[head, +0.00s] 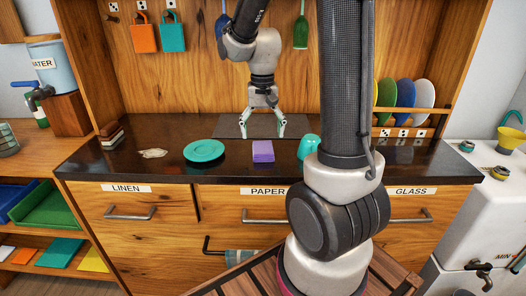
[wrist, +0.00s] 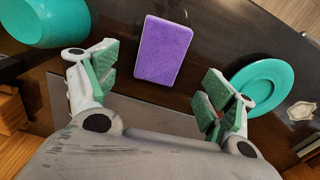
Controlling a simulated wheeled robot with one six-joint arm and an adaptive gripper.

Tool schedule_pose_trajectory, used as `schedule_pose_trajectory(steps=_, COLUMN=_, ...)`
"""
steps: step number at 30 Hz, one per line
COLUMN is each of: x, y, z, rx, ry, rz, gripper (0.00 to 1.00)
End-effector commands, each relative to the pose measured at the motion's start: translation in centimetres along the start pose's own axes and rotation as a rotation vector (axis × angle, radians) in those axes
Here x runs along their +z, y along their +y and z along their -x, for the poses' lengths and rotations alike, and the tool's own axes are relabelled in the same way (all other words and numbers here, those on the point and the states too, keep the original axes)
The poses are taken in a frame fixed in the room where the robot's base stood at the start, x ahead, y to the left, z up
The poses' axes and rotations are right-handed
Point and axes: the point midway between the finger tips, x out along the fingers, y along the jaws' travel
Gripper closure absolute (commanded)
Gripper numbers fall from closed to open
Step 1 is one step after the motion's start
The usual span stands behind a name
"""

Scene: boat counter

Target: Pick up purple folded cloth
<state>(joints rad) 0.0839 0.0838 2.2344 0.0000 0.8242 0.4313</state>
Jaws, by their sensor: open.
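The purple folded cloth (head: 263,151) lies flat on the dark counter, between a teal plate and a teal cup. It also shows in the wrist view (wrist: 162,50) as a purple rectangle ahead of and between my fingers. My gripper (head: 263,131) hangs above the counter, behind the cloth as the head view sees it. In the wrist view my gripper (wrist: 158,90) has its green-padded fingers spread wide, with nothing between the pads. The fingers are apart from the cloth.
The teal plate (head: 204,151) lies left of the cloth. The teal cup (head: 308,147) stands to its right, partly behind my arm. A dark grey mat (head: 232,127) lies behind the cloth.

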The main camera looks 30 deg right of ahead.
Motion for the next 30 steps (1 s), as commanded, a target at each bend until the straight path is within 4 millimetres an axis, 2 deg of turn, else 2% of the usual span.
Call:
schedule_pose_trajectory(steps=9, x=-0.1, y=0.1, z=-4.7, rx=0.001, ry=-0.003, rz=0.001, gripper=0.17)
schedule_pose_trajectory(steps=12, x=-0.1, y=0.1, z=-5.4, rx=0.000, ry=-0.001, rz=0.001, gripper=0.17)
schedule_pose_trajectory(steps=18, x=-0.1, y=0.1, z=-5.5, rx=-0.001, ry=0.001, rz=0.002, gripper=0.17)
schedule_pose_trajectory(steps=19, x=-0.1, y=0.1, z=-5.5, rx=-0.001, ry=0.001, rz=0.002, gripper=0.19)
schedule_pose_trajectory(steps=27, x=-0.1, y=0.1, z=-5.5, rx=0.000, ry=0.001, rz=0.002, gripper=0.66)
schedule_pose_trajectory(steps=30, x=-0.1, y=0.1, z=-5.5, rx=0.000, ry=0.001, rz=0.002, gripper=0.66)
